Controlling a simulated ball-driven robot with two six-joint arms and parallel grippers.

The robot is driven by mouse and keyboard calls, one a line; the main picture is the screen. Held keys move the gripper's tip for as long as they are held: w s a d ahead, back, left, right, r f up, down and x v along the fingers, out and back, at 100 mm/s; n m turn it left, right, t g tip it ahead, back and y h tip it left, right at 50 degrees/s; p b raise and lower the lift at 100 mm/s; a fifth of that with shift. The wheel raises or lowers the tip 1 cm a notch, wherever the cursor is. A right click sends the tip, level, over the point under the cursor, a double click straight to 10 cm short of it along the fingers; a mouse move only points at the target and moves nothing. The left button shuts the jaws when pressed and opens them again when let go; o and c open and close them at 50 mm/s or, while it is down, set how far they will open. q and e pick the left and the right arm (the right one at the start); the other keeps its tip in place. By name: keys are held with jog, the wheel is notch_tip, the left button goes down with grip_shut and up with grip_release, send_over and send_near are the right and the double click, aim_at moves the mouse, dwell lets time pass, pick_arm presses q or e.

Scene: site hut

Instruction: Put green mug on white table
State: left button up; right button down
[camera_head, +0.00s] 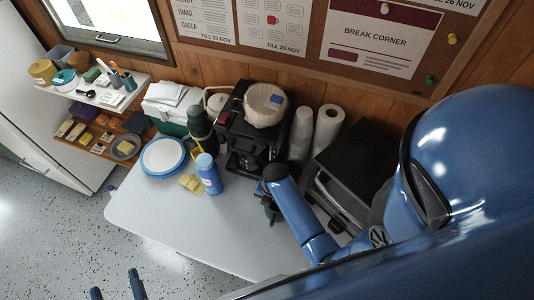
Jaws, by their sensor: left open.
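The white table (165,220) fills the middle of the view, its front left part bare. I cannot make out a green mug for certain. A small dark green shape (272,213) shows at the table beside my right arm's end, mostly hidden, and I cannot tell what it is. My left gripper (116,284) is at the bottom left, over the floor in front of the table. Its two blue fingertips are apart with nothing between them. My right arm reaches over the table from the right; its jaws are not clear.
On the table stand a blue bottle (209,176), yellow sponges (190,184), a blue-rimmed plate (162,157), a dark green flask (199,124), a black coffee machine (236,127) and paper rolls (328,125). A loaded shelf (106,98) is at the left.

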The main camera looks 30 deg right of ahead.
jog(key=shift+f, duration=0.2)
jog(key=shift+f, duration=0.1)
jog(key=c, duration=1.2)
grip_release()
jog(key=shift+c, duration=0.2)
jog(key=s+r+m+t, duration=0.4)
jog(key=r+m+t, duration=0.1)
jog(key=r+m, duration=0.3)
jog(key=s+r+m+t, duration=0.4)
jog(key=r+m+t, duration=0.2)
jog(key=r+m, duration=0.3)
jog(key=s+r+m+t+h, duration=0.1)
jog(key=s+r+m+t, duration=0.4)
jog(key=r+m, duration=0.4)
notch_tip(320, 180, up, 3)
jog(key=shift+a+r+t, duration=0.1)
jog(key=shift+a+t, duration=0.2)
jog(key=shift+a, duration=0.15)
